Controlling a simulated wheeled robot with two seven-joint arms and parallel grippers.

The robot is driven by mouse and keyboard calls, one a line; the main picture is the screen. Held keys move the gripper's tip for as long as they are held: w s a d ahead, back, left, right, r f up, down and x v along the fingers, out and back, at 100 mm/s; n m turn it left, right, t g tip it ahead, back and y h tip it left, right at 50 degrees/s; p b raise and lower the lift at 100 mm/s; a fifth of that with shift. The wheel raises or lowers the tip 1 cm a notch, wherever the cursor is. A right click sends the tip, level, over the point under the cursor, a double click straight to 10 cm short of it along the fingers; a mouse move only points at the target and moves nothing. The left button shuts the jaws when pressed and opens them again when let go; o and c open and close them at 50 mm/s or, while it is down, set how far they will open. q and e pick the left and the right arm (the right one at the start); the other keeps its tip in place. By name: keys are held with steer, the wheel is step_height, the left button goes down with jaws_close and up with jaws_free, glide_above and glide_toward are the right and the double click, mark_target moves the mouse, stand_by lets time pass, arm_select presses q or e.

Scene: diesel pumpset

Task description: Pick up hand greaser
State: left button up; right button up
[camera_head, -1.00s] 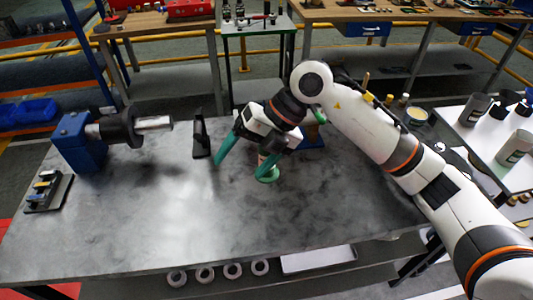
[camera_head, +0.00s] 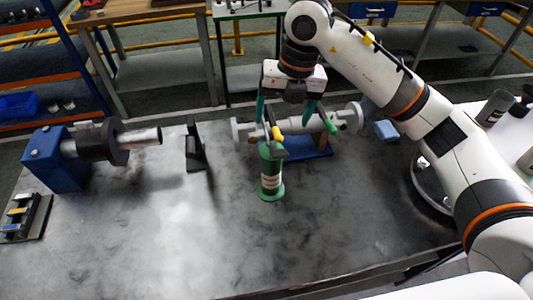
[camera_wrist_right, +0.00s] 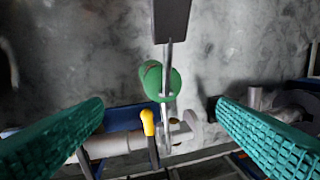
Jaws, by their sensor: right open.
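The hand greaser (camera_head: 271,172) stands upright on the grey metal table (camera_head: 330,220) in the head view, a green cylinder with pale bands and a green round foot. In the right wrist view its green top (camera_wrist_right: 160,80) shows from above, with a thin metal lever and a dark bar. My right gripper (camera_head: 286,112) points down above and slightly behind the greaser's top. Its teal fingers are spread wide; in the wrist view the open jaws (camera_wrist_right: 160,108) lie either side of the greaser, with no contact visible. My left gripper is out of view.
Close behind the greaser, a grey flanged pipe (camera_head: 343,118) rests on a blue stand (camera_head: 318,147); a yellow lever (camera_wrist_right: 148,122) shows near it. A black upright bracket (camera_head: 194,150) and a blue vise-like machine (camera_head: 58,160) stand left. The front table is clear.

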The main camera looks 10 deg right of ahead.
mark_target(273, 143)
steer(key=shift+w+a+f+p, duration=0.15)
steer(key=shift+w+f+p, duration=0.25)
steer(key=shift+f, duration=0.3)
steer(key=f, duration=0.1)
steer(key=f+p, duration=0.1)
steer(key=f, duration=0.1)
steer(key=s+f, duration=0.1)
steer(key=shift+a+f, duration=0.3)
steer(key=shift+a, duration=0.1)
steer(key=shift+w+f+p, duration=0.15)
steer(key=shift+f+p, duration=0.1)
steer(key=shift+p, duration=0.05)
steer(key=shift+w+a+f+p, duration=0.1)
steer(key=shift+f+p, duration=0.2)
steer(key=shift+f, duration=0.05)
steer(key=f+p, duration=0.1)
steer(key=f, duration=0.2)
steer(key=shift+a+f+p, duration=0.25)
steer(key=shift+a+p, duration=0.1)
steer(key=shift+w+f, duration=0.15)
steer(key=shift+f, duration=0.3)
jaws_close()
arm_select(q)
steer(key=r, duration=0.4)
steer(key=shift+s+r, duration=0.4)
arm_select(e)
steer(key=shift+r, duration=0.1)
